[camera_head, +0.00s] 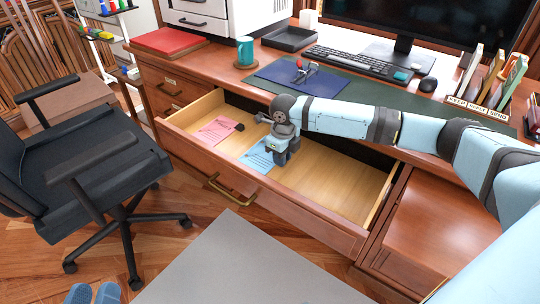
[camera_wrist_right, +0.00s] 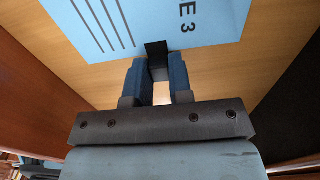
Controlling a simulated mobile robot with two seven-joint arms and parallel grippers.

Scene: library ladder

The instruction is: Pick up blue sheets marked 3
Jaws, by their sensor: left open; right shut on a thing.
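The blue sheets (camera_head: 260,155) lie in the open drawer (camera_head: 335,185), on its light wooden floor. In the right wrist view the blue sheets (camera_wrist_right: 205,20) show dark lines and a printed 3. A black tab (camera_wrist_right: 156,48) sits at their near edge. My right gripper (camera_head: 282,152) reaches down into the drawer at the right end of the sheets. In the wrist view my right gripper (camera_wrist_right: 157,72) is shut on the black tab. My left gripper (camera_head: 93,293) shows only its blue fingertips at the bottom left, open and empty, away from the drawer.
Pink sheets (camera_head: 213,131) with a black piece at one end lie left of the blue ones. The drawer's right part is bare. A desk chair (camera_head: 95,165) stands left. The desktop holds a blue mat (camera_head: 300,77), teal mug (camera_head: 245,52) and keyboard (camera_head: 360,65).

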